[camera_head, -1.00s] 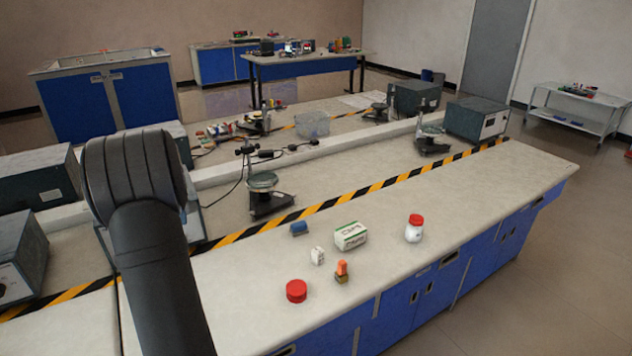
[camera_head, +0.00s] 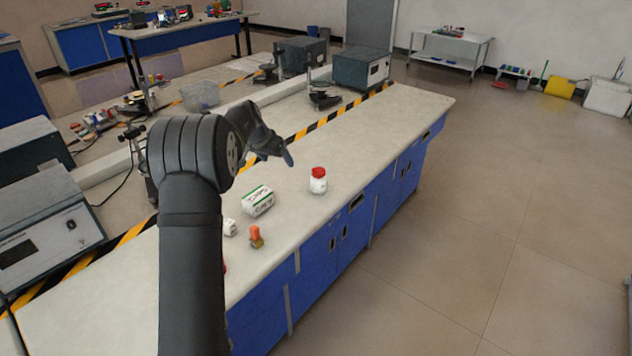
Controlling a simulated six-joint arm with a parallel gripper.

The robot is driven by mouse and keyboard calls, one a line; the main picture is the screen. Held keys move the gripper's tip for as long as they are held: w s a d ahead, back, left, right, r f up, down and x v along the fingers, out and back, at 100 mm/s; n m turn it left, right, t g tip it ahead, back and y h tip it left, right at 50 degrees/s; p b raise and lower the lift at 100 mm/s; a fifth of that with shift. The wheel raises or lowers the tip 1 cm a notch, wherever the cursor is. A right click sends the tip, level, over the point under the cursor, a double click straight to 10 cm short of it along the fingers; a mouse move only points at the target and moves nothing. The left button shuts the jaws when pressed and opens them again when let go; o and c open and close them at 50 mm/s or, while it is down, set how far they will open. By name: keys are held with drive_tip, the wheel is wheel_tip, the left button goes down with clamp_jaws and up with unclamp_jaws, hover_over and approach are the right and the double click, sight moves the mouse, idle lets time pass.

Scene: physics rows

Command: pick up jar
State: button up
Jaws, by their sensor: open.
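The jar (camera_head: 318,181) is white with a red lid and stands upright on the pale bench top (camera_head: 356,137), near its front edge. My gripper (camera_head: 288,158) is up and to the left of the jar in the picture, apart from it, with nothing seen in it. Its fingers are small and dark here, and their gap is hard to make out. My arm hides part of the bench on the left.
A red object (camera_head: 225,268) is mostly hidden by my arm. The bench right of the jar is clear.

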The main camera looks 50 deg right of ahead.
sight(318, 178)
drive_tip(key=s+d+m, duration=0.3)
drive_tip(key=s+d, duration=0.2)
drive_tip(key=d, duration=0.1)
drive_tip(key=shift+g+h, duration=0.3)
drive_tip(key=shift+h, duration=0.1)
drive_tip(key=x, duration=1.1)
drive_tip(key=shift+a+f, duration=0.1)
drive_tip(key=shift+a, duration=0.15)
drive_tip(key=shift+x, duration=3.05)
drive_tip(key=shift+d, duration=0.1)
drive_tip(key=shift+c, duration=0.5)
drive_tip(key=c, duration=1.2)
